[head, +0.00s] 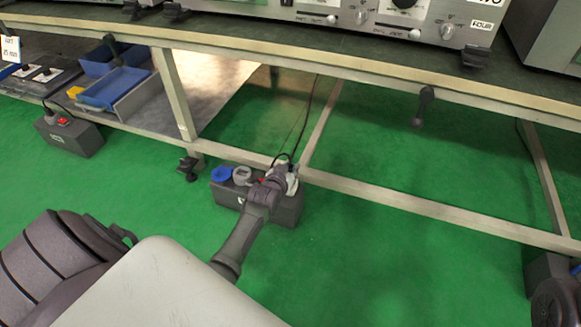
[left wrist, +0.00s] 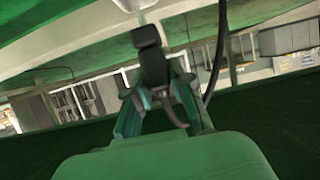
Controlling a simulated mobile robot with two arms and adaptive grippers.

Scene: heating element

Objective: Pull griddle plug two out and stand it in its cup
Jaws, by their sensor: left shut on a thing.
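My left gripper (head: 277,176) reaches down to a dark power box (head: 288,211) on the green floor, under the bench's front edge. It is shut on a plug at the box's right part. In the left wrist view, the gripper (left wrist: 160,98) has a dark plug-like body (left wrist: 149,52) between its fingers. A dark cable (head: 291,156) rises from there; it also shows in the left wrist view (left wrist: 217,55). The gripper hides much of the plug, and I cannot tell whether it is seated. A blue round piece (head: 221,174) and a grey one (head: 242,174) sit on the box's left.
A bench rail (head: 400,204) runs low behind the box, with a bench leg (head: 176,95) to the left. Another dark box (head: 75,139) with a red switch stands farther left. Blue bins (head: 120,85) stand on the lower shelf. Green floor is clear in front.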

